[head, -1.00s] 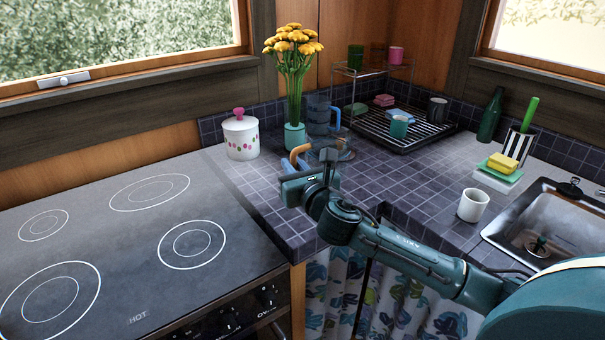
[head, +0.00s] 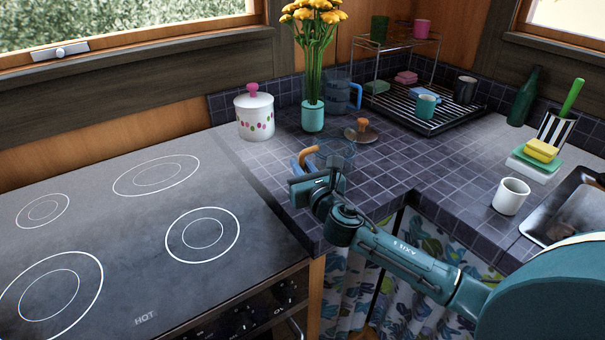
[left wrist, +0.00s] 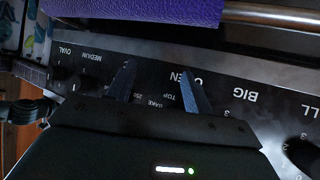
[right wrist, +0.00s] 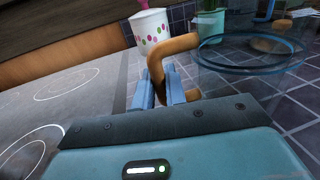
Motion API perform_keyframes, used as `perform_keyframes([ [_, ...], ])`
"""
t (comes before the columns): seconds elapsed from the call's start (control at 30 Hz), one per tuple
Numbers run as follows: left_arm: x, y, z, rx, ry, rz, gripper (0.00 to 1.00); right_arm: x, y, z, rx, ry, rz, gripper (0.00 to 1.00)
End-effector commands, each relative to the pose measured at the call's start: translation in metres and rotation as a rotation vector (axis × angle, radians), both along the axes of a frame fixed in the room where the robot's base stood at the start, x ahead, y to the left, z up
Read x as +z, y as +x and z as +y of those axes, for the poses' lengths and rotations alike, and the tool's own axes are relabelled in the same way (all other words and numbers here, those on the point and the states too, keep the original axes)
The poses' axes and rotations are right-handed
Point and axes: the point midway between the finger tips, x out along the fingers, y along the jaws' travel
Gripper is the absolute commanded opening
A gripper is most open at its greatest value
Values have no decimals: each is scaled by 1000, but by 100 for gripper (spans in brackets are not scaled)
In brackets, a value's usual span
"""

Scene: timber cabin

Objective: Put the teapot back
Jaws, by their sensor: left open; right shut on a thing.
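The teapot is a clear glass pot (head: 336,155) with a wooden handle (head: 308,153). My right gripper (head: 308,180) is shut on that handle. The right wrist view shows the handle (right wrist: 158,68) between the fingers and the pot's open glass rim (right wrist: 250,68) to the right. I cannot tell whether the pot's base touches the counter. A glass lid with a wooden knob (head: 361,129) lies apart on the tiles behind the pot. My left gripper (left wrist: 160,82) is open and empty in front of the oven's control panel, outside the head view.
The stove top (head: 110,230) is bare. A dotted white jar (head: 254,118), a flower vase (head: 313,116) and a blue-handled glass jug (head: 340,92) stand behind the pot. A dish rack (head: 425,112) is at the back right. A white cup (head: 510,196) stands near the sink.

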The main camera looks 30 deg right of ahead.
Motion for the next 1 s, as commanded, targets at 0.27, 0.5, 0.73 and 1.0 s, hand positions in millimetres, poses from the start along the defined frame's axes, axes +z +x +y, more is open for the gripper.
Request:
perform_keyframes([
  [0.27, 4, 4, 0, -1, -8, -15, 51, -9, 0, 0, 0, -2, -5, 0],
  [0.5, 1, 4, 1, 3, -9, -15, 51, -14, 0, 0, 0, 0, -1, 14],
  [0.73, 1, 4, 1, 8, -11, -13, 51, -13, 0, 0, 0, 0, -1, 32],
  [1.0, 1, 5, 0, 13, -16, -11, 51, -12, 0, 0, -1, 0, -1, 35],
])
